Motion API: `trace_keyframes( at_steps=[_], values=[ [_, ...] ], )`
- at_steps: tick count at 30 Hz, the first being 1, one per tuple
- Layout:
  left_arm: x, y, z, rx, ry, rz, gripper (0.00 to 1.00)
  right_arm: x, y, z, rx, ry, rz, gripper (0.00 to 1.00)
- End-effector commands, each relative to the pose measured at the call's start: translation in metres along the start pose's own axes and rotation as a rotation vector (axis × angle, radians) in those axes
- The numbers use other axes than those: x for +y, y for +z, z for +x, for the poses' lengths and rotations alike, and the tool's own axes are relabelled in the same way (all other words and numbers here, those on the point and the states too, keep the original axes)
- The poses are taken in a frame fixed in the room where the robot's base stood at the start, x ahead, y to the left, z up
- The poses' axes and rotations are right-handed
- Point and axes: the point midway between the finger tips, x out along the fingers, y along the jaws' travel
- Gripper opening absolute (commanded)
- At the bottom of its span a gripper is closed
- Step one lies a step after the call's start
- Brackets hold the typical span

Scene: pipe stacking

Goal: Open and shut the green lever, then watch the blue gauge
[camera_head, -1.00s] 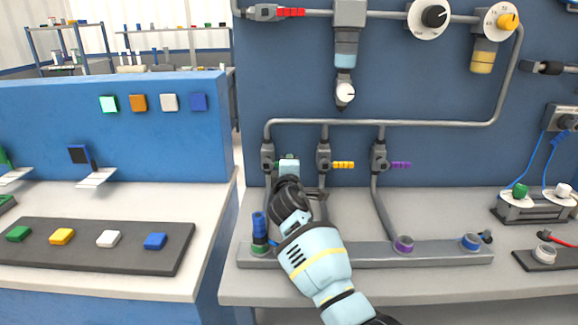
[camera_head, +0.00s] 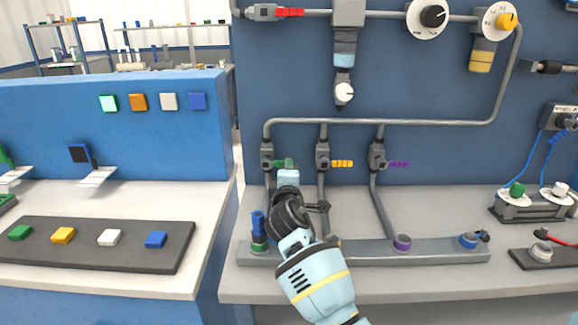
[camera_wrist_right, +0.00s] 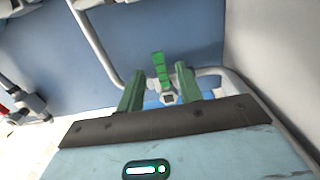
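The green lever (camera_head: 282,163) sticks out to the right from the leftmost valve on the pipe panel. It also shows in the right wrist view (camera_wrist_right: 160,72). My right gripper (camera_head: 288,174) is just in front of and slightly below it, partly covering it. In the right wrist view my right gripper (camera_wrist_right: 156,82) is open, and the lever appears between its two fingers, touching neither. How deep it lies is unclear. A light-blue fitting (camera_head: 345,60), possibly the blue gauge, hangs above with a white dial (camera_head: 344,93) under it. My left gripper is not in view.
A yellow lever (camera_head: 342,163) and a purple lever (camera_head: 399,164) sit to the right on similar valves. A blue upright piece (camera_head: 258,224) stands on the grey rail (camera_head: 440,253) left of my arm. A button tray (camera_head: 90,257) lies at the left.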

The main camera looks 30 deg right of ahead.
Motion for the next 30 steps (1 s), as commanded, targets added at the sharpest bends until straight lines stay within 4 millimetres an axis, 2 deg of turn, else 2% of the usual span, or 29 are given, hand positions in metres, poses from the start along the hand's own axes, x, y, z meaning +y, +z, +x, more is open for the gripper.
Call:
trace_keyframes(
  at_steps=[3, 9, 25, 28, 30],
  values=[
    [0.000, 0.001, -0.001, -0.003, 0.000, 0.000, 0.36, 0.000, 0.000, -0.014, 0.001, 0.001, 0.000, 0.35],
    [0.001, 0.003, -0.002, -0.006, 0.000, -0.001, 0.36, 0.001, 0.000, -0.025, -0.001, 0.001, 0.000, 0.35],
    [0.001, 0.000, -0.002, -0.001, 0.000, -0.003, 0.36, 0.001, 0.000, -0.026, 0.000, 0.001, 0.000, 0.35],
    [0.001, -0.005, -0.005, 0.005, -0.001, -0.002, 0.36, 0.009, 0.000, -0.026, 0.000, 0.006, 0.003, 0.35],
    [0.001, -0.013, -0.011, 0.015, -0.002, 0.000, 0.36, 0.024, 0.000, -0.025, 0.000, 0.015, 0.010, 0.35]
  ],
)
